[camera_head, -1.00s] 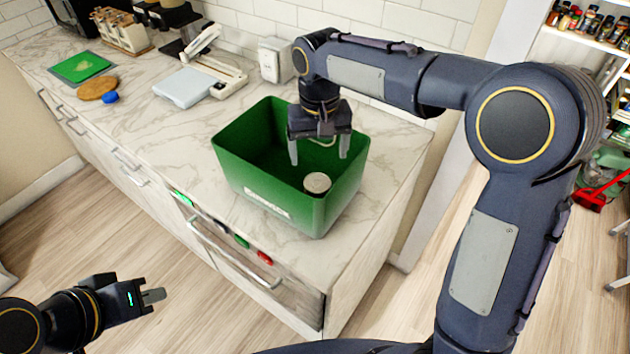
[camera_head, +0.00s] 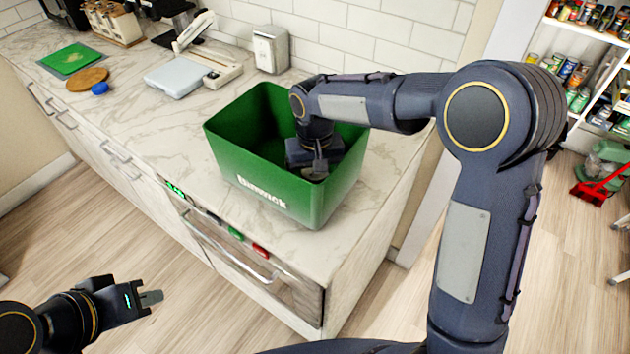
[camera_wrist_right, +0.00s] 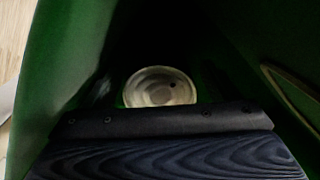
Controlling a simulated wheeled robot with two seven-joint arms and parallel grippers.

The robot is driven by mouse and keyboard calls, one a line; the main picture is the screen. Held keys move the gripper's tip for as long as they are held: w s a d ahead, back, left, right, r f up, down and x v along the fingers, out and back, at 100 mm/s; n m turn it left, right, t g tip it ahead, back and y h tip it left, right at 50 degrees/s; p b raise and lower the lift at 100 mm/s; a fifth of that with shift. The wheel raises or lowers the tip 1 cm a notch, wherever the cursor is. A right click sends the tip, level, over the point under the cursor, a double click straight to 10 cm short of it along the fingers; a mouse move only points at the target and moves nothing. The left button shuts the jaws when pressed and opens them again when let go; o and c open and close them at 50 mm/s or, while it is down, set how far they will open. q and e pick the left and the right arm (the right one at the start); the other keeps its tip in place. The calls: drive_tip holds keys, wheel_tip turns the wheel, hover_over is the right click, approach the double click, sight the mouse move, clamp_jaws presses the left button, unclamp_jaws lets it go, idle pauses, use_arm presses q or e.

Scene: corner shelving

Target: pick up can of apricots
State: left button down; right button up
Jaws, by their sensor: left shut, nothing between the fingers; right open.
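My right gripper (camera_head: 317,172) is down inside the green bin (camera_head: 225,160) on the counter, near its front right corner. It is open, though its fingers are mostly hidden by the bin wall and its own body. In the right wrist view a round metal can top (camera_wrist_right: 160,87) shows just beyond the gripper's edge, inside the dark bin. Its label is not visible, so I cannot tell what the can holds. The can is hidden in the head view. My left gripper (camera_head: 151,298) is shut and empty at lower left, over the floor.
The marble counter (camera_head: 150,115) is clear around the bin's left side. A white scale (camera_head: 177,79), a napkin holder (camera_head: 270,48) and a green cutting board (camera_head: 77,57) stand farther back. Shelves with jars (camera_head: 585,75) are at right.

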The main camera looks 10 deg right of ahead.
drive_tip(key=shift+f, duration=0.45)
drive_tip(key=shift+c, duration=0.3)
drive_tip(key=c, duration=1.2)
drive_tip(key=shift+r, duration=0.1)
